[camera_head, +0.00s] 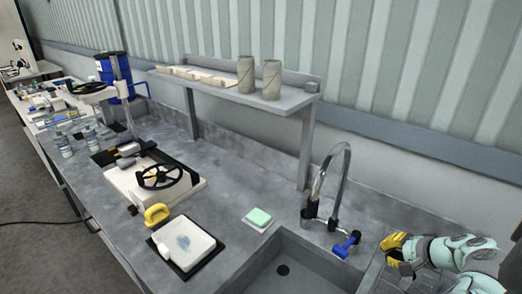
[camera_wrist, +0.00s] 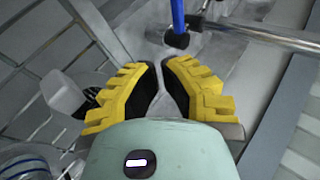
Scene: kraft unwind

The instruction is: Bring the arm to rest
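My gripper (camera_head: 389,251) is at the right of the head view, over the counter at the right side of the sink. In the wrist view its two yellow, ridged fingers with black pads (camera_wrist: 161,66) stand close together. A narrow gap shows between them, with nothing held in it. The blue tap handle (camera_head: 346,246) is just left of the gripper and apart from it. In the wrist view the blue handle (camera_wrist: 178,14) lies beyond the fingertips. My pale green arm reaches in from the right edge.
The sink (camera_head: 288,270) and curved chrome tap (camera_head: 347,153) are left of the gripper. A green sponge (camera_head: 258,216), white tray (camera_head: 187,243), yellow ring-like item (camera_head: 157,214) and black handwheel (camera_head: 160,177) are farther left. A shelf (camera_head: 290,104) holds two cardboard tubes (camera_head: 271,80).

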